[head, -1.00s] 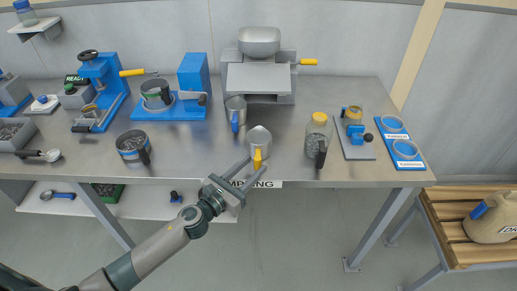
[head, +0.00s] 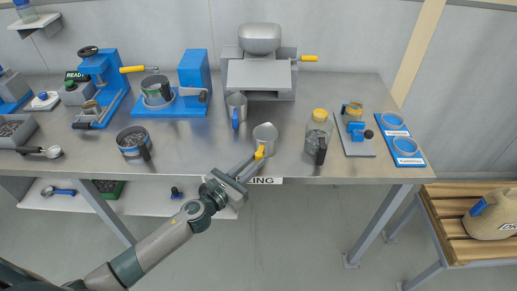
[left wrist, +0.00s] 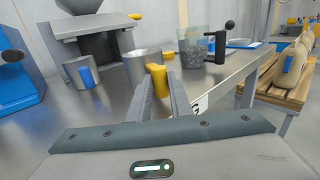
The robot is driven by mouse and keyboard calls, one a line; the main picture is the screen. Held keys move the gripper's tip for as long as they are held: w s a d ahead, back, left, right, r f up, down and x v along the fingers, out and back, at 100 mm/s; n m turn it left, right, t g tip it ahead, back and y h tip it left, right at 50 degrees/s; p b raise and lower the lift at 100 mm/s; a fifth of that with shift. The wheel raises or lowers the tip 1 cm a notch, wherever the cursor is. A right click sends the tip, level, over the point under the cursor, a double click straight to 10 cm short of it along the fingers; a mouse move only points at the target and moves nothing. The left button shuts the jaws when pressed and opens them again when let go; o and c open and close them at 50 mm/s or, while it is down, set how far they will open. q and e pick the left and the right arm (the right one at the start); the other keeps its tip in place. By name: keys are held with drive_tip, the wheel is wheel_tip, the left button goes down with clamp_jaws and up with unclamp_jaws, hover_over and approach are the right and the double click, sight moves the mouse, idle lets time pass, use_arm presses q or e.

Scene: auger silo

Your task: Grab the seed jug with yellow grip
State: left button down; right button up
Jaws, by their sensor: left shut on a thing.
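The seed jug with the yellow grip (head: 265,137) is a grey metal jug near the front edge of the steel bench. It also shows in the left wrist view (left wrist: 142,66). My left gripper (head: 256,156) reaches in from the front, and its fingers are shut on the yellow grip (left wrist: 157,80). The jug looks a little tilted in the head view; I cannot tell whether its base touches the bench. A similar jug with a blue grip (head: 236,108) stands behind it to the left. My right gripper is in neither view.
A grey hopper machine (head: 261,75) stands behind. The bench (head: 200,150) is clear between the pan and the held jug.

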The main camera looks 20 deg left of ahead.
use_arm(q)
drive_tip(key=shift+r, duration=0.15)
drive_tip(key=shift+r, duration=0.5)
wheel_tip(320, 180, up, 3)
drive_tip(key=shift+r+p, duration=0.15)
drive_tip(key=shift+p, duration=0.4)
drive_tip(key=s+d+r, duration=0.6)
drive_tip(key=s+d, duration=0.1)
drive_tip(key=d, duration=0.2)
drive_tip(key=shift+s+r, duration=0.25)
drive_tip(key=shift+s, duration=0.05)
